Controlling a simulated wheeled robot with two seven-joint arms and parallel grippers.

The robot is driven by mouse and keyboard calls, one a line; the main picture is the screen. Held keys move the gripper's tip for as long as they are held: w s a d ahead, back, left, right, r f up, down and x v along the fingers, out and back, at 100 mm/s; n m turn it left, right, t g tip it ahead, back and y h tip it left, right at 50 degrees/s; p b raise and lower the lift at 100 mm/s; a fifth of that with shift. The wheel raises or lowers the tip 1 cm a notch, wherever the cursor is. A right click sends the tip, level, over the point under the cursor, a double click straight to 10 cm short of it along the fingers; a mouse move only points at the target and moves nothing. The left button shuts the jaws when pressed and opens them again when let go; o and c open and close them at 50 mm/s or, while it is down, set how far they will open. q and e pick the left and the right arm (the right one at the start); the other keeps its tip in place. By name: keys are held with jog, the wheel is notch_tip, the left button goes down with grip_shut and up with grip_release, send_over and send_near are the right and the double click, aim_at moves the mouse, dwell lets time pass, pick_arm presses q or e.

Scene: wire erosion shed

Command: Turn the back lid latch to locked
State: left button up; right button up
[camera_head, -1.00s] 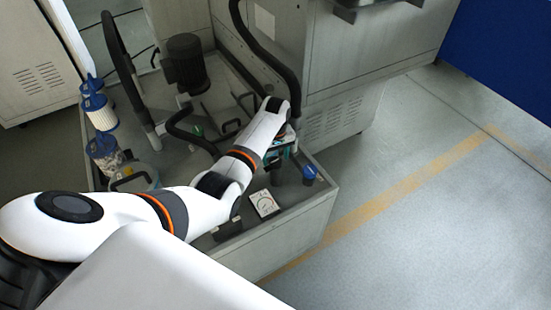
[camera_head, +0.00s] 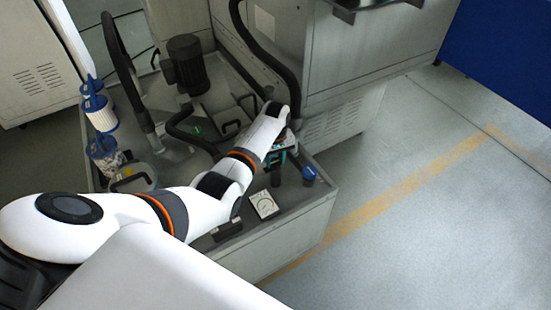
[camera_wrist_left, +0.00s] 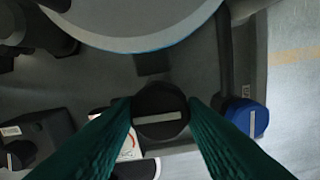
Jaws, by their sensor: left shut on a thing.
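A round black knob (camera_wrist_left: 160,112) with a pale stripe across its top is between the green fingers of my left gripper (camera_wrist_left: 162,110) in the left wrist view. The fingers are shut on its sides. The stripe lies nearly level in that view. In the head view the black knob (camera_head: 275,177) stands on the machine's tank top, just below my left gripper (camera_head: 276,158), which is partly hidden by my wrist. I cannot tell from any label whether this knob is the back lid latch. My right gripper is not in view.
A blue knob (camera_head: 310,174) stands to the right; its stripe runs upright in the left wrist view (camera_wrist_left: 247,118). A white dial gauge (camera_head: 264,204) and a black block (camera_head: 227,230) are nearer. A motor (camera_head: 186,62) and hoses stand behind. Floor at right is clear.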

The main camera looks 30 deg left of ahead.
pick_arm(q)
jog(key=m+p, duration=0.2)
jog(key=m, duration=0.2)
jog(key=shift+r, duration=0.15)
jog(key=m+p, duration=0.1)
jog(key=m, duration=0.5)
jog(key=shift+m+p, duration=0.3)
jog(key=shift+p, duration=0.05)
jog(key=m, duration=0.3)
jog(key=shift+m, duration=1.9)
jog(key=o, duration=1)
